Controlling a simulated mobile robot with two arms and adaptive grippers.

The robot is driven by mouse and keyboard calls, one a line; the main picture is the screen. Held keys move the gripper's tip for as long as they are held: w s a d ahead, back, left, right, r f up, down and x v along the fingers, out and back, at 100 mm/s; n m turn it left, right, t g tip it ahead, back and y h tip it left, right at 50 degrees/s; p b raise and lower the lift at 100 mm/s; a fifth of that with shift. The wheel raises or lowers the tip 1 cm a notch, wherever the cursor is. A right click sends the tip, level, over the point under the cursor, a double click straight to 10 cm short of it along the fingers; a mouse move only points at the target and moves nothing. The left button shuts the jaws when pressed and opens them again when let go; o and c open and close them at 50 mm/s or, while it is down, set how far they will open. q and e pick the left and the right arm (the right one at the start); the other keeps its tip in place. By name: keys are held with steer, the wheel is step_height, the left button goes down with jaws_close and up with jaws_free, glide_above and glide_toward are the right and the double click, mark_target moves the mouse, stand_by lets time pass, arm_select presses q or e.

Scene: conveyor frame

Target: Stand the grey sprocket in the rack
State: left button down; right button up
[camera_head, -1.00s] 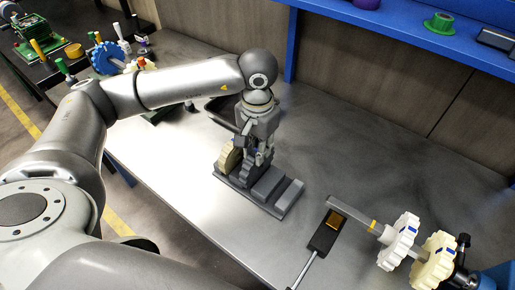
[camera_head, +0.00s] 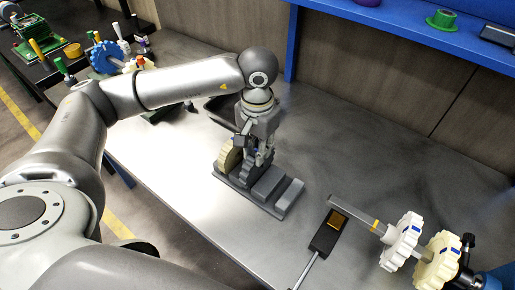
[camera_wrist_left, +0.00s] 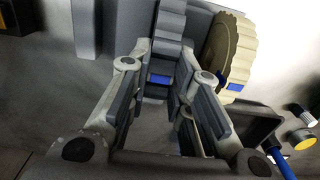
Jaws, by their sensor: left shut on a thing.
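The grey sprocket (camera_wrist_left: 170,28) is between the fingers of my left gripper (camera_wrist_left: 166,62) in the left wrist view, with a blue mark on its rim. In the head view the grey sprocket (camera_head: 245,170) is mostly hidden by the left gripper (camera_head: 256,163), which points down over the rack and is shut on the sprocket. The dark grey rack (camera_head: 250,197) lies on the bench, with the sprocket upright at its left part. Whether the sprocket is fully seated in a slot is hidden. My right gripper is not in view.
A cream sprocket (camera_head: 229,153) stands in the rack right beside the grey one; it also shows in the wrist view (camera_wrist_left: 237,55). A shaft with white (camera_head: 402,241) and cream (camera_head: 437,262) sprockets is at right. A dark tray (camera_head: 222,108) lies behind the gripper.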

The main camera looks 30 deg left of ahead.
arm_select(q)
steer(key=c, duration=1.3)
jaws_free()
steer(key=shift+o, duration=0.2)
steer(key=shift+r, duration=0.1)
step_height(320, 180, up, 12)
